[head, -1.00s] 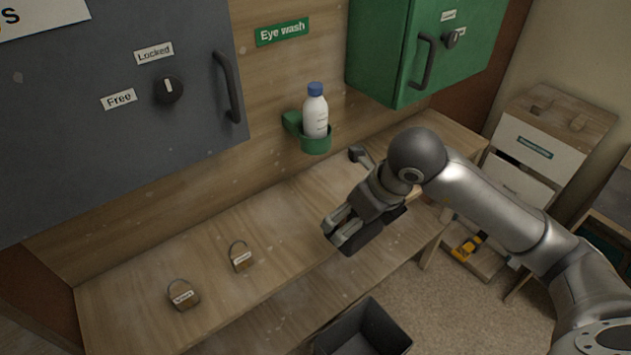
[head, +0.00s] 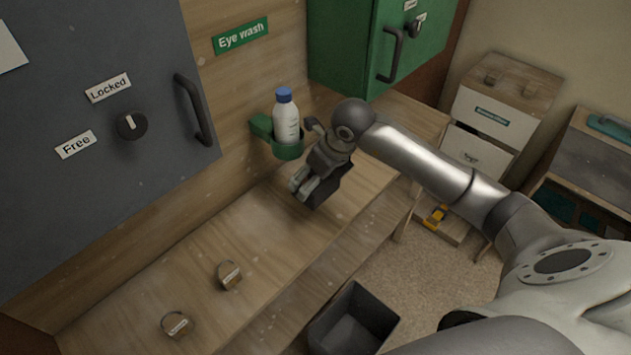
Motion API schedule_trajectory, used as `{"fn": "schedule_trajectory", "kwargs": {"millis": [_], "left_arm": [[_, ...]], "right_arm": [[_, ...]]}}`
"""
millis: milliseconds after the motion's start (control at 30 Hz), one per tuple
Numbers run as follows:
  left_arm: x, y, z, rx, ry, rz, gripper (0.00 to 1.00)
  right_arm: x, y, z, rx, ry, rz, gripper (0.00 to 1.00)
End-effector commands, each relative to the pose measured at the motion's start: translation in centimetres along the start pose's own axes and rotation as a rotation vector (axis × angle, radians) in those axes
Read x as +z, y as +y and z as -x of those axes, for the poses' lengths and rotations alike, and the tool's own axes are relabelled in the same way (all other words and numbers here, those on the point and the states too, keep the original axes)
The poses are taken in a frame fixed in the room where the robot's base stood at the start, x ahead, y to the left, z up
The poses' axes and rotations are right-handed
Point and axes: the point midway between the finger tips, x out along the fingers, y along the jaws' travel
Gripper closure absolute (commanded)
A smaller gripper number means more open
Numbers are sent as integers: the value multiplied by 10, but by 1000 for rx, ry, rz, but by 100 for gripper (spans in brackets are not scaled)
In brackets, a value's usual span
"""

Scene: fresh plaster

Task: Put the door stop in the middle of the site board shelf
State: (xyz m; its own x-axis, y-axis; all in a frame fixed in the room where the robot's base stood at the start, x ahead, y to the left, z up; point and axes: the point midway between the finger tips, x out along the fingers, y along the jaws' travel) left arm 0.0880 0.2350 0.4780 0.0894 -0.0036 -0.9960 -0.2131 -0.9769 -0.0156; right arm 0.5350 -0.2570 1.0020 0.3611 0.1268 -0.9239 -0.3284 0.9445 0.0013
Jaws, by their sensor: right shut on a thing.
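My right gripper (head: 303,187) reaches in from the right and is over the wooden shelf (head: 232,231) that runs under the wall board. It is shut on a dark block (head: 328,189), which looks like the door stop. The fingers hide part of the block. I cannot tell whether the block touches the shelf or is held just above it. My left gripper is not in view.
Two padlocks (head: 229,275) (head: 177,324) lie on the shelf's left part. A white bottle (head: 286,122) stands in a green wall holder (head: 289,150) close behind my gripper. Grey (head: 95,130) and green (head: 375,45) cabinets hang above. A dark bin (head: 352,322) stands below.

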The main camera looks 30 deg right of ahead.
Motion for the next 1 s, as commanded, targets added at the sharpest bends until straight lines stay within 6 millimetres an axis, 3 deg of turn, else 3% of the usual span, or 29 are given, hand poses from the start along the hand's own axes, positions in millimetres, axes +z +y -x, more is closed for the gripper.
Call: {"fn": "schedule_trajectory", "kwargs": {"millis": [300, 633, 800, 1000], "left_arm": [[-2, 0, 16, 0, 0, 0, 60], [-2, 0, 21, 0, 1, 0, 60], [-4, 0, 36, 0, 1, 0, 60], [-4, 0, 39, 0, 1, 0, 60]], "right_arm": [[5, -25, -45, 1, -1, -2, 57], [7, -35, -63, 2, -1, -1, 57], [-1, -34, -81, 4, 1, -2, 57], [-5, -36, -92, 1, -2, 0, 57]]}}
